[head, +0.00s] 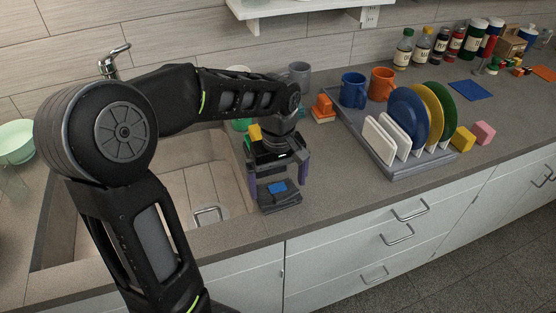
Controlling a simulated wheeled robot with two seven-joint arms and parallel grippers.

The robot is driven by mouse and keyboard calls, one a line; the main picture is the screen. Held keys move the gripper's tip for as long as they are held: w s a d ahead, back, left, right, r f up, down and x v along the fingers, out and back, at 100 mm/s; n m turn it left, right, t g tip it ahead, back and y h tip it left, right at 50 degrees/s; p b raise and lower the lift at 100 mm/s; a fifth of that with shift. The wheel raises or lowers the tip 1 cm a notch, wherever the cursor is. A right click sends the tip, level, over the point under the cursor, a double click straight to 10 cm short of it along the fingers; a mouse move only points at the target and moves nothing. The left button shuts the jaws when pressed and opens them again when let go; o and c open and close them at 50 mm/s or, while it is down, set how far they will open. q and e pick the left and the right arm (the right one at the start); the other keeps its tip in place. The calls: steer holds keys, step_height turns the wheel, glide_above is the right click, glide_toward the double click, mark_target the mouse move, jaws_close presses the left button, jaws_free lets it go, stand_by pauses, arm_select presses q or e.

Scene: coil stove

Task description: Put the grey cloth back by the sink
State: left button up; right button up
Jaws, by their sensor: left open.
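The grey cloth (282,205) is a dark, folded piece on the counter just right of the sink (196,190), near the counter's front edge. A small blue patch (278,187) shows on or just above it; I cannot tell what it is. My left gripper (279,183) is open and points down over the cloth, one finger on each side. I cannot tell whether the fingers touch it. Part of the cloth's back is hidden by the gripper.
A grey dish rack (400,169) with plates and mugs stands to the right. Orange blocks (323,108) and a grey cup (299,73) are behind the gripper. The faucet (113,60) is behind the sink. Counter between cloth and rack is clear.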

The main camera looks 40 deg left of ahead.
mark_target(277, 190)
arm_select(q)
step_height(277, 190, up, 9)
stand_by(0.8)
